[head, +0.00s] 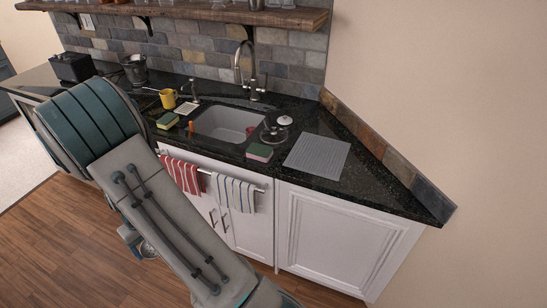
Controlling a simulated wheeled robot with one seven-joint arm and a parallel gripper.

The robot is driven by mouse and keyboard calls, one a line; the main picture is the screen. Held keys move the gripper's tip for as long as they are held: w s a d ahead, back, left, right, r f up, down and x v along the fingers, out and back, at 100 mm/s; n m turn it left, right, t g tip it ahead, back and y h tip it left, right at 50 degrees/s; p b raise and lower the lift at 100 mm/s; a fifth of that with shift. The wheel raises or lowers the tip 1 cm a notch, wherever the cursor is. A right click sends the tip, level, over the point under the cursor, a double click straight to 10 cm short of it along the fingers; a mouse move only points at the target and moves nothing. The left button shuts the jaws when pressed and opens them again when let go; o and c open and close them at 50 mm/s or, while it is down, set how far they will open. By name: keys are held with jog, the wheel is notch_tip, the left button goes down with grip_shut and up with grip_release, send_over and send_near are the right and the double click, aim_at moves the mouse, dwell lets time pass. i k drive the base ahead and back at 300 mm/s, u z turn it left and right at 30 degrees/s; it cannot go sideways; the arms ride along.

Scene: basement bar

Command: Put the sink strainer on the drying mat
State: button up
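The grey ribbed drying mat (317,157) lies flat on the black counter, right of the sink, and its visible surface is bare. My arm crosses the left of the view, and part of my gripper (131,236) shows low beside it, in front of the cabinets. A small round metal piece (148,249) with a mesh-like face shows at my gripper. It looks like the sink strainer, but I cannot tell for sure. My fingers are mostly hidden behind my arm, so their opening and any hold on this piece are unclear.
The sink (226,123) has a tall faucet (252,78). A yellow mug (168,98) stands left. Towels (234,193) hang on the front rail. A wall closes the right side.

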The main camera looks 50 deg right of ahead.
aim_at(302, 158)
jog(key=z, duration=0.05)
jog(key=k, duration=0.05)
jog(key=z, duration=0.8)
